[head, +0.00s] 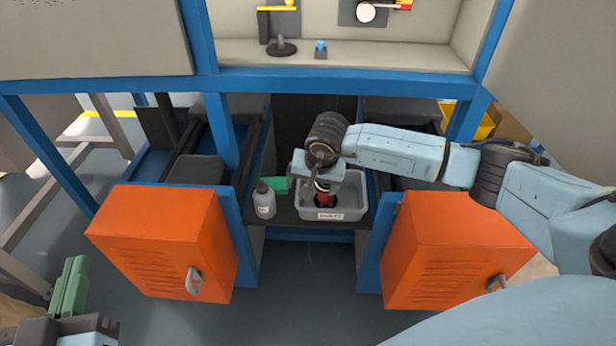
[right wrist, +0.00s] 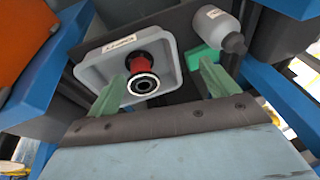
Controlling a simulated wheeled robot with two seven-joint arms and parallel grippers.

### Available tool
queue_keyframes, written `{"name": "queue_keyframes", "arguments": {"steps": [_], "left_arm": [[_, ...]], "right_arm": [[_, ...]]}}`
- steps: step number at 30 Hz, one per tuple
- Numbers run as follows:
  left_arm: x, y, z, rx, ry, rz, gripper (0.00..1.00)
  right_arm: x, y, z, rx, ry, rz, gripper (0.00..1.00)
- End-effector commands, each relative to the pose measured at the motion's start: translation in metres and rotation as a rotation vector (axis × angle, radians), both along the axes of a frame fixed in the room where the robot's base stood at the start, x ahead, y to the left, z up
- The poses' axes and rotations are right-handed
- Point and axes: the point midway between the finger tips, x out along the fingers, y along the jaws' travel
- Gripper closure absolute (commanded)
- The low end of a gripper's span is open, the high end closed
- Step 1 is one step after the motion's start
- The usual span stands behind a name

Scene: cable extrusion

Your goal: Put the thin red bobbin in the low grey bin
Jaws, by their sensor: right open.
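The low grey bin (head: 351,211) with a white label stands on a dark shelf between two blue posts. The red bobbin (head: 326,198), with a dark end, is inside the bin. In the right wrist view the bobbin (right wrist: 141,73) shows its round black-and-white end, within the walls of the bin (right wrist: 92,73). My right gripper (right wrist: 163,88) is open above the bin, its green fingers spread apart and the bobbin nearer the left finger. In the head view my right wrist partly hides the bin and bobbin. My left gripper (head: 72,286) is at the lower left, away from the bin.
A grey bottle (head: 264,201) stands left of the bin, with a green block (head: 276,184) behind it. A blue beam (head: 340,84) crosses above. Floor between the doors is clear.

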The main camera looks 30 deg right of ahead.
Motion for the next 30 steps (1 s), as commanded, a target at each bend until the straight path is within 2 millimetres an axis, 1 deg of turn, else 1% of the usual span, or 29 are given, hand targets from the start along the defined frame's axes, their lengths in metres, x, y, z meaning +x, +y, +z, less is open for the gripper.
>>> {"name": "queue_keyframes", "arguments": {"steps": [1,2,3,5,6,8,9,11,12,14,15,16,17,18,19,20,21,22,23,24,27,30], "left_arm": [[0.0,0.0,0.0,0.0,0.0,0.0,1.0],[0.0,0.0,0.0,0.0,0.0,0.0,1.0],[0.0,0.0,0.0,0.0,0.0,0.0,1.0],[0.0,0.0,0.0,0.0,0.0,0.0,1.0],[0.0,0.0,0.0,0.0,0.0,0.0,1.0],[0.0,0.0,0.0,0.0,-0.001,0.0,1.0],[0.0,0.0,0.0,0.0,-0.001,0.0,1.0],[0.0,0.0,0.0,0.0,-0.001,0.0,1.0],[0.0,0.0,0.0,0.0,-0.001,0.0,1.0],[0.0,0.0,0.0,0.0,-0.001,0.0,1.0],[0.0,0.0,0.0,0.0,-0.001,0.0,1.0],[0.0,0.0,0.0,0.0,-0.001,0.0,1.0],[0.0,0.0,0.0,0.0,-0.001,-0.001,1.0],[0.0,0.0,0.0,0.0,-0.001,-0.001,1.0],[0.0,0.0,0.0,0.0,-0.001,-0.001,1.0],[0.0,0.0,0.0,0.0,-0.001,-0.001,1.0],[0.0,0.0,0.0,0.0,-0.001,-0.001,1.0],[0.0,0.0,0.0,0.0,-0.001,-0.001,1.0],[0.0,0.0,0.0,-0.001,-0.001,-0.001,1.0],[0.0,0.0,0.0,-0.001,-0.002,-0.001,1.0],[0.0,0.0,0.0,-0.001,-0.002,-0.001,1.0],[0.0,0.0,0.0,-0.001,-0.002,0.0,1.0]], "right_arm": [[-0.015,0.038,-0.009,0.136,0.029,-0.012,0.14],[-0.025,0.063,-0.011,0.236,0.052,-0.032,0.14],[-0.04,0.099,-0.01,0.386,0.091,-0.068,0.14],[-0.066,0.155,0.0,0.633,0.177,-0.144,0.14],[-0.083,0.19,0.013,0.807,0.252,-0.209,0.14],[-0.107,0.233,0.042,1.058,0.39,-0.325,0.14],[-0.121,0.256,0.065,1.216,0.493,-0.409,0.14],[-0.136,0.279,0.102,1.439,0.673,-0.547,0.14],[-0.143,0.288,0.127,1.576,0.805,-0.646,0.14],[-0.149,0.292,0.163,1.764,1.02,-0.8,0.14],[-0.15,0.289,0.185,1.875,1.178,-0.907,0.14],[-0.149,0.284,0.199,1.95,1.304,-0.988,0.14],[-0.148,0.277,0.212,2.018,1.436,-1.071,0.14],[-0.145,0.266,0.226,2.094,1.62,-1.179,0.14],[-0.143,0.256,0.234,2.14,1.766,-1.261,0.14],[-0.14,0.245,0.24,-2.102,-1.853,1.294,0.14],[-0.136,0.229,0.244,-1.883,-1.818,1.231,0.14],[-0.134,0.217,0.245,-1.72,-1.786,1.18,0.14],[-0.132,0.205,0.244,-1.565,-1.754,1.125,0.14],[-0.131,0.19,0.241,-1.368,-1.706,1.052,0.14],[-0.133,0.159,0.225,-0.949,-1.582,0.874,0.14],[-0.141,0.141,0.207,-0.644,-1.473,0.73,0.14]]}}
